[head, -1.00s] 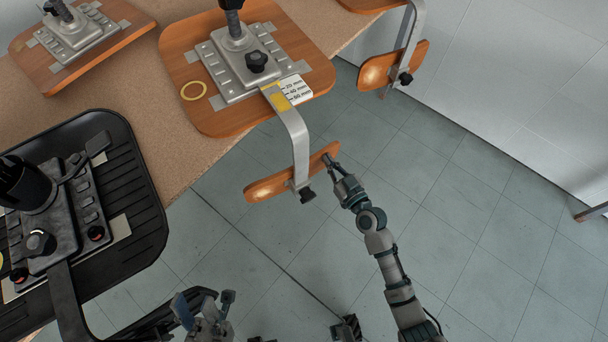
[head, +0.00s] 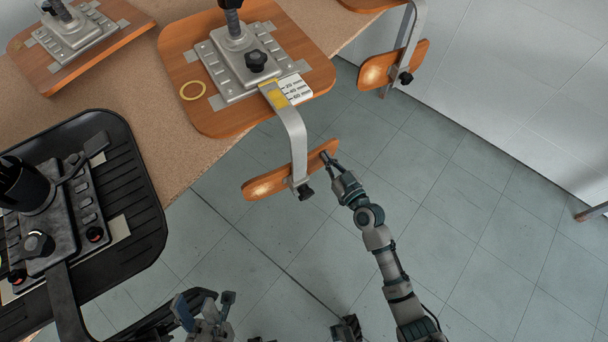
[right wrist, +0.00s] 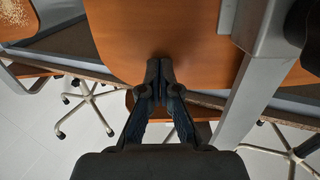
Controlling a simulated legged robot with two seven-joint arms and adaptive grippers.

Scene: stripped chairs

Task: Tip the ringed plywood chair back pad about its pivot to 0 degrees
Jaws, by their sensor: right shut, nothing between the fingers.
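The ringed chair lies upside down on the bench, with a plywood seat (head: 180,60) and a yellow ring (head: 193,91) on it. Its plywood back pad (head: 262,186) hangs past the bench edge on a bent metal bar (head: 297,140), with a black knob (head: 305,192) at the pivot. The pad appears seen nearly edge-on. My right gripper (head: 326,158) is shut and empty, its tips at the pad's right end. In the right wrist view the shut tips (right wrist: 160,66) are against or very near the wooden pad (right wrist: 150,30). My left gripper (head: 207,300) is open, low in the head view.
A black chair (head: 140,190) lies at left on the bench (head: 120,80). Another plywood seat (head: 110,45) is at upper left. Another chair's back pad (head: 380,70) hangs at upper right. The tiled floor (head: 470,230) at right is clear.

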